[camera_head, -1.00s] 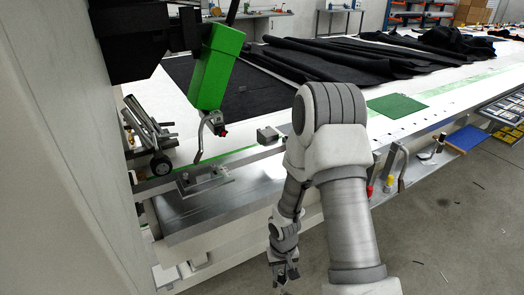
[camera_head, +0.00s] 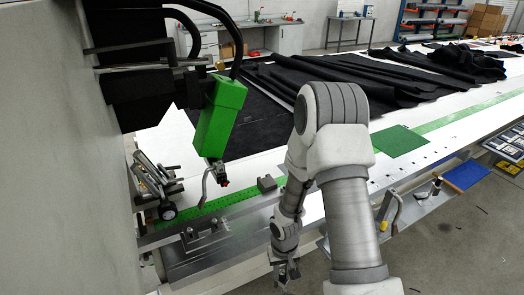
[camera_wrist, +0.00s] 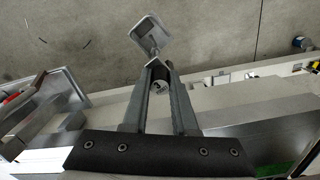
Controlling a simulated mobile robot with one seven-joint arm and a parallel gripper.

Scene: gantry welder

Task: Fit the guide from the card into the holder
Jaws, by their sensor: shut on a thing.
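My gripper (camera_wrist: 160,85) is shut on a small grey metal piece (camera_wrist: 150,36), seemingly the guide. In the head view my gripper (camera_head: 286,270) hangs low in front of the table edge, and the held piece is too small to make out. A metal plate with small raised fittings (camera_head: 207,235) lies on the table's front ledge below the green welding head (camera_head: 219,118). I cannot tell whether it is the holder. I cannot identify the card.
The green welding head has a bent nozzle (camera_head: 208,182) hanging above the ledge. A wheeled metal fixture (camera_head: 157,185) stands at left. A grey block (camera_head: 267,184) sits on the table edge. A green sheet (camera_head: 400,140) and dark cloth (camera_head: 370,78) lie farther back.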

